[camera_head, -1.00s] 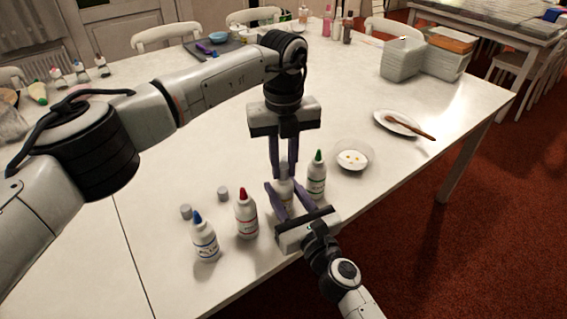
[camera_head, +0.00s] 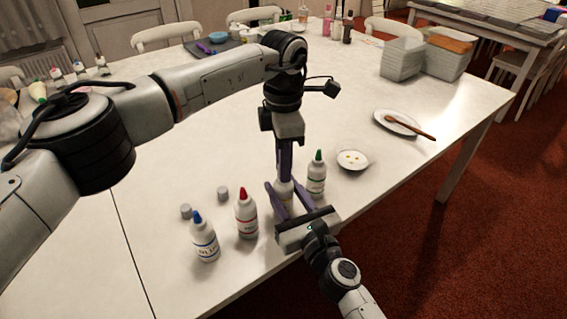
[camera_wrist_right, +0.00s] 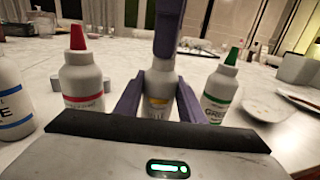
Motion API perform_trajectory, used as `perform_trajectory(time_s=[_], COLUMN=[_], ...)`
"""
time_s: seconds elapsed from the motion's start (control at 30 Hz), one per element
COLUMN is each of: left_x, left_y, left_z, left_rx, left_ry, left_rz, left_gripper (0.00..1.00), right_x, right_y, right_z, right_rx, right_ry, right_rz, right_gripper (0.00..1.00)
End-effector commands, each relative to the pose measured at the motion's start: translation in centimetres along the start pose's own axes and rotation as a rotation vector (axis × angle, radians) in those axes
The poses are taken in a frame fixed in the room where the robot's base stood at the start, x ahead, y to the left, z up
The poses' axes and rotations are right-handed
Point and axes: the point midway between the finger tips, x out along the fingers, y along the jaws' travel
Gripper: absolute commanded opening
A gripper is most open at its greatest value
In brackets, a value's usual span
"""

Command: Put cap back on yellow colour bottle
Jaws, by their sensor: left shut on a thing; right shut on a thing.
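The yellow colour bottle (camera_head: 284,188) stands upright between the red-tipped and green-tipped bottles. In the right wrist view the white bottle (camera_wrist_right: 160,83) carries a yellow label. My right gripper (camera_head: 283,196) is shut around its body from the near side; its purple fingers (camera_wrist_right: 159,90) flank the bottle. My left gripper (camera_head: 285,172) points straight down over the bottle's top, its fingers closed together and seen edge-on. In the right wrist view the left fingers (camera_wrist_right: 167,45) reach the bottle's neck. The cap is hidden by these fingers; I cannot see how it sits.
Red-tipped (camera_head: 246,217), blue-tipped (camera_head: 204,241) and green-tipped (camera_head: 316,176) bottles stand close by. Two small grey cylinders (camera_head: 186,211) (camera_head: 223,193) lie behind the left bottles. A small dish (camera_head: 352,160) and a plate (camera_head: 386,118) with a brush (camera_head: 411,128) are to the right.

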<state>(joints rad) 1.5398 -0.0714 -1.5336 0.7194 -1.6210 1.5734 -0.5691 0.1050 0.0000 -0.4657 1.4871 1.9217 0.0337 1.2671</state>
Motion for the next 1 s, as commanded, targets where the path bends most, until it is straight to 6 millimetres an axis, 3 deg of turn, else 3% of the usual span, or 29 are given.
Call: perform_trajectory(time_s=[0.03,0.07,0.17,0.53,0.83,1.0], left_x=[0.0,0.0,0.0,-0.4,-4.0,-4.5], left_y=[0.0,0.0,0.0,0.0,0.1,0.0], left_z=[0.0,0.0,0.0,0.0,0.1,0.0], left_rx=[-0.001,-0.002,-0.003,-0.004,-0.004,-0.004], left_ry=[-0.001,-0.001,-0.001,0.0,-0.001,0.0], left_rz=[0.001,0.001,0.001,0.001,0.002,-0.001], left_gripper=[0.0,0.19,0.36,0.36,0.36,0.36], right_x=[0.0,0.0,0.0,0.0,0.0,0.0], right_y=[0.0,0.0,0.0,0.0,0.0,0.0], right_z=[0.0,0.0,0.0,0.0,0.0,0.0], right_rx=[0.0,0.0,0.0,0.0,0.0,0.0], right_ry=[0.001,0.001,0.001,0.001,0.001,0.001], right_rz=[0.0,0.0,0.0,0.0,0.0,0.0], right_gripper=[0.0,0.0,0.0,0.0,0.0,0.0])
